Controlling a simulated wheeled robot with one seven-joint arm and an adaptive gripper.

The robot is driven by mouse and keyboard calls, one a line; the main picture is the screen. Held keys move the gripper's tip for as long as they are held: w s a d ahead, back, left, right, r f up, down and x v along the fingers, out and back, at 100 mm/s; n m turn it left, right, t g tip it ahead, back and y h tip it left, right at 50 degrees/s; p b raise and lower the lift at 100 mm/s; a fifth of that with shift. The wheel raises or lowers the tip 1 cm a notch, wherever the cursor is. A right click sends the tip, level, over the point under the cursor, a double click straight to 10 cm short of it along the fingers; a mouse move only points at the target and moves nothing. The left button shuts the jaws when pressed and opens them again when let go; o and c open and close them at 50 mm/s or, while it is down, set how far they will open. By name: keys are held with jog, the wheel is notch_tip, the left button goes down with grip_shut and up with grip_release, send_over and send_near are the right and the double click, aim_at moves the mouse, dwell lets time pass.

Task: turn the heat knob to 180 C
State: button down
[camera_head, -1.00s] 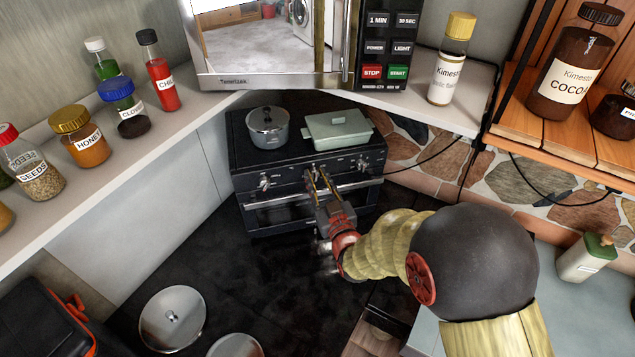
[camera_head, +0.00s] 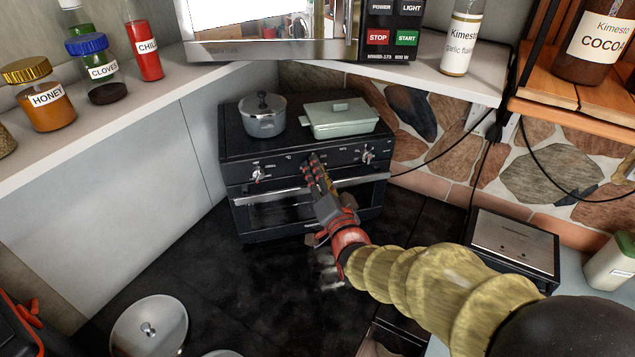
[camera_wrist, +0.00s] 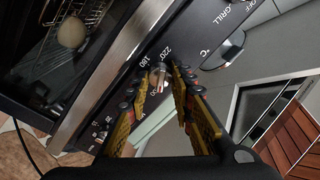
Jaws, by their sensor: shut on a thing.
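The heat knob (camera_wrist: 160,76) is on the oven's dark front panel, in the middle of the wrist view. The printed numbers 180 and 220 show beside it. My gripper (camera_wrist: 157,88) has one finger on each side of the knob and is shut on it. The fingers cover part of the knob, and I cannot tell exactly where its pointer stands. In the head view my gripper (camera_head: 314,163) reaches the middle of the black oven's (camera_head: 300,190) panel, and its fingers hide the knob there.
Another knob (camera_wrist: 225,50) is by the GRILL and OFF labels. In the head view, side knobs (camera_head: 258,173) and (camera_head: 368,157) flank my gripper. A grey pot (camera_head: 263,122) and a pale green lidded dish (camera_head: 340,118) stand on the hob. The oven handle (camera_head: 270,196) runs below the panel.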

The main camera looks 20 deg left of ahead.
jog(key=m+b, duration=0.8)
jog(key=shift+f+t, duration=0.3)
jog(key=shift+f, duration=0.05)
jog(key=m+h+b, duration=0.1)
jog(key=m+b, duration=0.5)
jog(key=b, duration=0.2)
jog(key=shift+s+m, duration=0.1)
jog(key=shift+m, duration=0.3)
jog(key=m+b, duration=0.2)
jog(key=m, duration=0.2)
jog(key=shift+a+r+m, duration=0.1)
jog(key=shift+m, duration=0.2)
jog(key=m, duration=0.4)
jog(key=shift+m+h, duration=0.4)
jog(key=shift+m, duration=0.6)
jog(key=c, duration=1.9)
grip_release()
jog(key=o, duration=0.4)
jog(key=shift+r, duration=0.1)
jog(key=shift+c, duration=0.2)
